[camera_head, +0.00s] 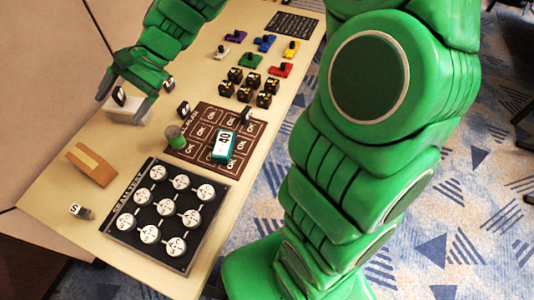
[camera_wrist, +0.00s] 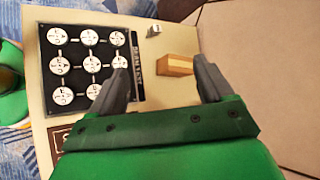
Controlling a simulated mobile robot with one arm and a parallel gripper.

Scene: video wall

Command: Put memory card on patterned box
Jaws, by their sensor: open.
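My gripper (camera_head: 123,103) is at the far left edge of the table in the head view, fingers apart with nothing held between them. It also shows open in the wrist view (camera_wrist: 163,88). A teal block with a white, marked top (camera_head: 222,146), possibly the memory card, lies on the brown OK board, to the right of and nearer than my gripper. A pale box (camera_head: 127,114) with a small dark piece at it is by my fingers; its pattern cannot be made out. A tan box with a lighter stripe (camera_head: 91,164) stands nearer; it also shows beyond my fingertips in the wrist view (camera_wrist: 176,65).
The black board with white discs (camera_head: 165,251) fills the near table. Black cubes (camera_head: 243,93) and coloured pieces (camera_head: 264,44) lie farther back. A small S block (camera_head: 80,211) is near left. A panel borders the left edge.

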